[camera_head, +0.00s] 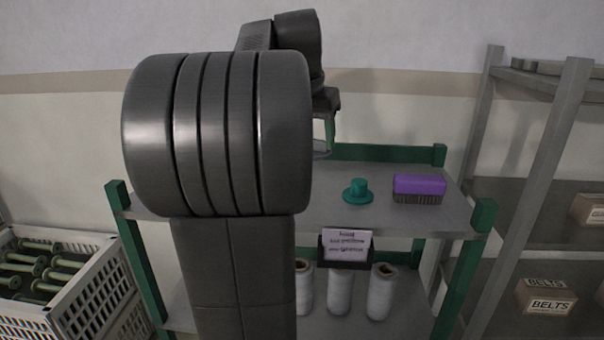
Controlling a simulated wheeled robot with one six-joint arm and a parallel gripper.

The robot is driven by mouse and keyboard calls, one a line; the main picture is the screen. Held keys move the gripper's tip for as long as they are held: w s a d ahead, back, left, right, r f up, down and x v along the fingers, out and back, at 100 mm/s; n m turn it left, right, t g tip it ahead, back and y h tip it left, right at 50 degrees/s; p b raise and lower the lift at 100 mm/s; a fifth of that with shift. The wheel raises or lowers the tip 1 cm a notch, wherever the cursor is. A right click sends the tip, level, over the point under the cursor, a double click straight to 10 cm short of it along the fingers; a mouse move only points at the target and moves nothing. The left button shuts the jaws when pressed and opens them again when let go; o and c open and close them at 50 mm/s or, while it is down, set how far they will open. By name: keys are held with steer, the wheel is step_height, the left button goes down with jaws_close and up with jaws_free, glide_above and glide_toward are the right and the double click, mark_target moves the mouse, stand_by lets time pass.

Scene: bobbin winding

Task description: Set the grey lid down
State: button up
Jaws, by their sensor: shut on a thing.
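My gripper (325,128) shows only in part, past the right side of my large dark arm joint, above the upper shelf of the green-posted rack. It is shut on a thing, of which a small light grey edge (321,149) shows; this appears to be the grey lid. Most of the lid and of the fingers is hidden behind my arm. The grey upper shelf (320,203) lies below, and I cannot tell the gap between lid and shelf.
On the upper shelf stand a teal knobbed piece (358,191) and a purple brush (418,188). A sign (346,247) hangs at its front edge. White spools (340,295) stand below. A white crate (75,290) of green bobbins is left; grey shelving (560,130) is right.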

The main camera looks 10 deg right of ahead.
steer(key=f, duration=0.4)
steer(key=shift+s, duration=0.2)
steer(key=shift+f, duration=2.15)
steer(key=shift+f, duration=0.2)
steer(key=o, duration=0.9)
steer(key=shift+o, duration=0.2)
steer(key=shift+r, duration=0.15)
steer(key=v, duration=1.2)
